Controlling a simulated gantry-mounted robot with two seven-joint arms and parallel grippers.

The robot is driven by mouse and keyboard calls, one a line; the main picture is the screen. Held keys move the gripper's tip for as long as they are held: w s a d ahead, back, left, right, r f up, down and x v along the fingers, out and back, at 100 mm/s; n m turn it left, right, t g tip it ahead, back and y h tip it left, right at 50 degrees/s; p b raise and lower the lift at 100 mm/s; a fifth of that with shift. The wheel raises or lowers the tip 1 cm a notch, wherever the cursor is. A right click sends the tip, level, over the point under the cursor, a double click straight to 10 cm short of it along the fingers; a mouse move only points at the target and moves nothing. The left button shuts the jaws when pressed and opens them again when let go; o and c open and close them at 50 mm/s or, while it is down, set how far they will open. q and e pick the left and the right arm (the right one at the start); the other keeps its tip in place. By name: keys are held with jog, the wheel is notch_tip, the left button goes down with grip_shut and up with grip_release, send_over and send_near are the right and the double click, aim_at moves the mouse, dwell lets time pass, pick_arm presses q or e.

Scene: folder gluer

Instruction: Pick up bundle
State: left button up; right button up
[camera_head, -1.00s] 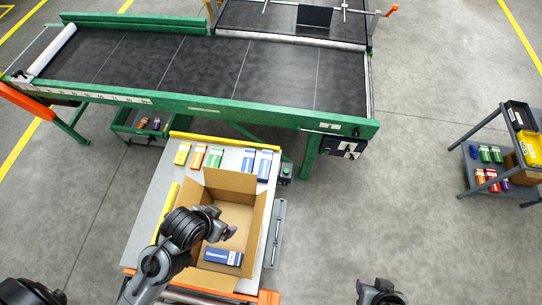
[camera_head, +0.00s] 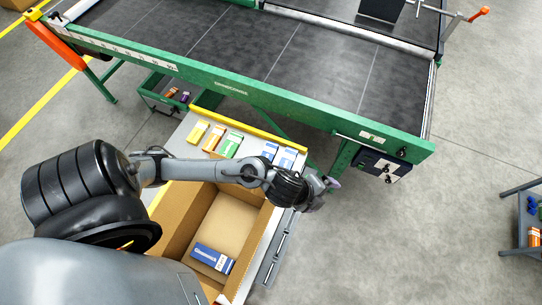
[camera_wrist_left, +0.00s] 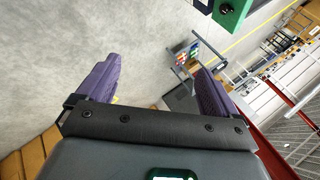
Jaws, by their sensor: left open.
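A blue and white bundle (camera_head: 213,258) lies on the floor of an open cardboard carton (camera_head: 177,219). More flat bundles stand in a row behind the carton: yellow (camera_head: 197,132), orange (camera_head: 214,138), green (camera_head: 230,145) and two blue ones (camera_head: 269,152) (camera_head: 287,158). My left gripper (camera_head: 328,185) is to the right of the row, past the table's right side, and points right. In the left wrist view its purple fingers (camera_wrist_left: 155,78) are apart with nothing between them. My left arm crosses above the carton and hides part of it. My right gripper is not in view.
The carton stands on a grey table with a yellow rear edge (camera_head: 240,123). A green-framed conveyor (camera_head: 235,88) runs behind, with a control box (camera_head: 383,167) at its right end. A shelf cart (camera_head: 522,235) stands far right. Open floor lies between.

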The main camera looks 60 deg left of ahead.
pick_arm(q)
jog(key=w+a+f+m+b, duration=0.25)
jog(key=f+m+b, duration=0.3)
jog(key=f, duration=0.55)
jog(key=m+g+y+b, duration=0.3)
jog(key=m+g+b, duration=0.3)
jog(key=b, duration=1.2)
send_near(264, 154)
jog(key=f+b, duration=0.1)
jog(key=f, duration=0.1)
jog(key=d+f, duration=0.1)
jog(key=f, duration=0.2)
jog(key=shift+w+d+b, duration=0.2)
jog(key=shift+d+b, duration=0.05)
jog(key=shift+b, duration=0.15)
jog(key=f+b, duration=0.1)
jog(key=f, duration=0.1)
jog(key=w+f+b, duration=0.1)
jog(key=f, duration=0.1)
jog(key=shift+d+f, duration=0.1)
jog(key=shift+f, duration=0.5)
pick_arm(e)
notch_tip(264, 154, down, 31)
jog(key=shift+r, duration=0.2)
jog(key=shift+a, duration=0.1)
